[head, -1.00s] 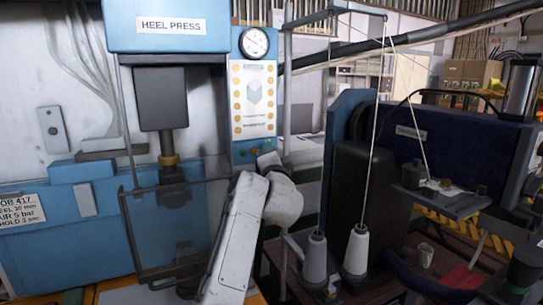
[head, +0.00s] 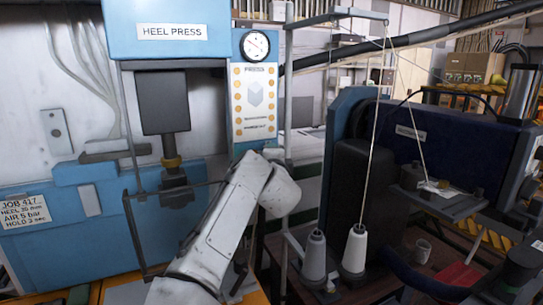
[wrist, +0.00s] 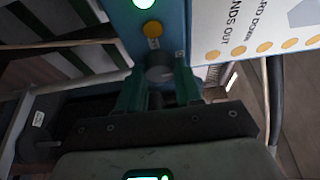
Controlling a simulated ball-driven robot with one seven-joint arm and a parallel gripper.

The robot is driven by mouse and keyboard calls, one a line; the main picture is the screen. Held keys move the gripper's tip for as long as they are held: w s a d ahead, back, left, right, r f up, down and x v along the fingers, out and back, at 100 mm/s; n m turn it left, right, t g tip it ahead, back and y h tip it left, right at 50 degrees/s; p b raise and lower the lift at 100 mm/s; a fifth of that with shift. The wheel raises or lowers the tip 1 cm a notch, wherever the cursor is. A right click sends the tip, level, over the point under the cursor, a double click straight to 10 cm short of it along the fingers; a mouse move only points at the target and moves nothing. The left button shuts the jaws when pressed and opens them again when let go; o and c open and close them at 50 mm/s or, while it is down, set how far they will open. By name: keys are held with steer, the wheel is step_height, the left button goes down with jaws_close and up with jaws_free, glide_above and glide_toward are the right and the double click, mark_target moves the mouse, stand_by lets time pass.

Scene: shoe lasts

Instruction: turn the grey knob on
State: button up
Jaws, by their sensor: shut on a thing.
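The grey knob (wrist: 160,66) is on the blue control box of the heel press, in the upper middle of the wrist view. My gripper (wrist: 160,80) has its two green fingers on either side of the knob and is shut on it. The fingers hide part of the knob's sides. I cannot tell which way the knob is turned. In the head view my arm reaches up to the lower end of the press's control panel (head: 254,100), and the arm hides the knob and the fingertips.
A yellow button (wrist: 152,28) and a lit green lamp (wrist: 145,3) sit beyond the knob on the box. The blue heel press (head: 168,20) stands left. A dark sewing machine (head: 450,165) with thread cones (head: 355,250) stands close on the right.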

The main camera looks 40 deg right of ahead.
steer(key=shift+d+f, duration=0.1)
steer(key=shift+f, duration=0.05)
steer(key=o, duration=0.8)
steer(key=b+v, duration=0.3)
steer(key=v, duration=0.7)
steer(key=shift+s+a, duration=0.3)
steer(key=shift+d, duration=0.1)
